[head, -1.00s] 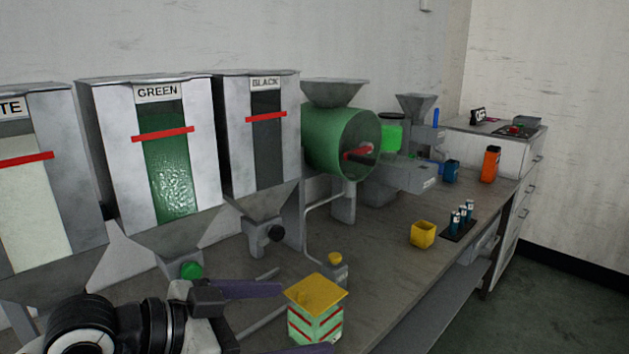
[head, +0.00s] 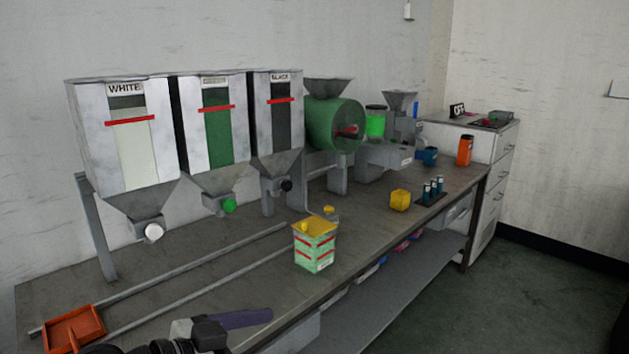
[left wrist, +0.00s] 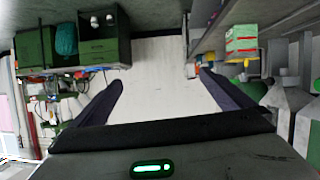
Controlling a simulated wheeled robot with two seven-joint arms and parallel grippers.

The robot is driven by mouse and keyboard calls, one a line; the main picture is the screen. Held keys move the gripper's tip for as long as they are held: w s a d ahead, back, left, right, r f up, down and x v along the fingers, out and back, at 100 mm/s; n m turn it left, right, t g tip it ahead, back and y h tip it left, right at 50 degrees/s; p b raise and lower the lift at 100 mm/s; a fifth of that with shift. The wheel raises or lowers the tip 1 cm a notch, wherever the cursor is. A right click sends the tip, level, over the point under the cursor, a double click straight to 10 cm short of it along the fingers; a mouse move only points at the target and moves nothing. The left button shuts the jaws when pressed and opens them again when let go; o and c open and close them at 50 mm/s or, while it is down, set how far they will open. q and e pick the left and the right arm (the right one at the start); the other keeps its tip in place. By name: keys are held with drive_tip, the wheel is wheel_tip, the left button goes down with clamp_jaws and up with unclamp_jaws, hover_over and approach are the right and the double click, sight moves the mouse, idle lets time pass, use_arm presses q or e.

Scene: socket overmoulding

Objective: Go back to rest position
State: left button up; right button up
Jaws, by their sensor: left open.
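My left gripper (head: 240,322) is low at the front edge of the bench in the head view, with one dark finger showing. In the left wrist view its two dark fingers (left wrist: 160,98) are spread apart with nothing between them. A green box with red stripes and a yellow top (head: 315,250) stands on the bench, apart from the gripper. It also shows in the left wrist view (left wrist: 242,44). My right gripper is in neither view.
White, green and black hoppers (head: 215,130) stand along the wall. An orange tray (head: 75,328) sits at the left end of two rails. A yellow cup (head: 400,200), a rack of blue-capped vials (head: 432,191) and an orange bottle (head: 464,150) stand to the right.

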use_arm(q)
drive_tip(key=s+a+f+n+t+y, duration=0.1)
drive_tip(key=s+a+f+n+y, duration=0.15)
drive_tip(key=f, duration=0.65)
drive_tip(key=s+a+f+n+t+y, duration=0.1)
drive_tip(key=s+a+f+n+y, duration=0.15)
drive_tip(key=f, duration=0.65)
drive_tip(key=s+a+f+n+g+y, duration=0.1)
drive_tip(key=s+a+f, duration=0.2)
drive_tip(key=s+f, duration=0.5)
drive_tip(key=s+a+f+n+g+y, duration=0.1)
drive_tip(key=s+a+f+y, duration=0.1)
drive_tip(key=s+f, duration=0.6)
drive_tip(key=shift+a, duration=0.85)
